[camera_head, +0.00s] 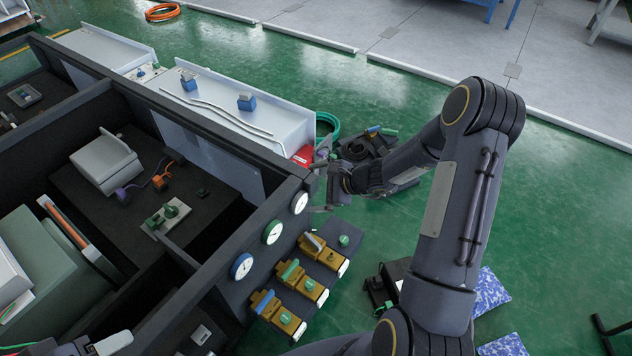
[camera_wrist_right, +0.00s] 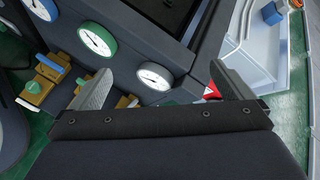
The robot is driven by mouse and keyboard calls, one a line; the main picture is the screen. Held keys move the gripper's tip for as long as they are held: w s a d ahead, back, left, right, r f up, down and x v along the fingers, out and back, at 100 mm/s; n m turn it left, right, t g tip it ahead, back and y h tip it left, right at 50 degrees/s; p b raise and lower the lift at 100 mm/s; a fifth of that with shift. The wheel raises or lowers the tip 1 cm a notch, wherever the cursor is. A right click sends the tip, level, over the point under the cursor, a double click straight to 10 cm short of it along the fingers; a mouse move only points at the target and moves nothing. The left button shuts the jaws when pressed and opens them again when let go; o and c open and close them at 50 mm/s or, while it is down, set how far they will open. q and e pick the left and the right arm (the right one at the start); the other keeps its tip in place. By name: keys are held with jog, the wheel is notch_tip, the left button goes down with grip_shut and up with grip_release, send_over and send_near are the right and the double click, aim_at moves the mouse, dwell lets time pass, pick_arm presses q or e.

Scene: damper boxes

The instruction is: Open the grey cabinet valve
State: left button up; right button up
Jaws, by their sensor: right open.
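The grey cabinet valve is a brass body (camera_head: 325,258) with a grey lever (camera_head: 311,242) and a small green knob, on the dark cabinet's front below the white-rimmed gauge (camera_head: 299,202). In the right wrist view it is mostly hidden behind a finger. My right gripper (camera_head: 319,187) is open and empty, beside the cabinet's corner, above the valve and apart from it. Its two fingers (camera_wrist_right: 161,88) are spread wide in the wrist view, with the white gauge between them. A part of my left gripper (camera_head: 95,346) shows at the bottom left; its jaws are unclear.
Green-handled (camera_head: 303,282) and blue-handled (camera_head: 277,312) brass valves sit close beside the grey one, under green (camera_head: 272,232) and blue (camera_head: 241,266) gauges. The dark cabinet wall (camera_head: 210,270) rises beside them. Dark equipment (camera_head: 362,149) lies on the green floor behind my right gripper.

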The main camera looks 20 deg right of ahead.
jog(key=shift+a+r, duration=0.1)
jog(key=shift+r, duration=0.45)
